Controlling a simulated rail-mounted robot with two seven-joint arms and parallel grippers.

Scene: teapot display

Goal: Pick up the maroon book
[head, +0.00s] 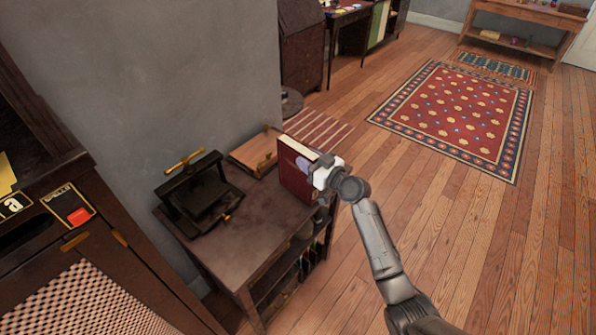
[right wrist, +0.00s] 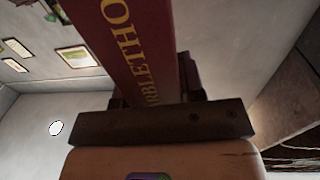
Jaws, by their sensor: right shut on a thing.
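The maroon book (head: 296,171) stands upright at the right end of a small dark wooden table (head: 232,250) in the head view. My right gripper (head: 318,172) reaches it from the right and is shut on it. In the right wrist view the book's maroon spine with gold letters (right wrist: 140,50) rises from between the jaws of my right gripper (right wrist: 155,98). Whether the book's lower edge touches the table is hard to tell. My left gripper is not in view.
A black press with brass handles (head: 200,195) stands on the table, left of the book. A brown wooden item (head: 255,152) lies behind. A dark cabinet (head: 70,245) is at the left. A red patterned rug (head: 455,115) lies on the open wooden floor.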

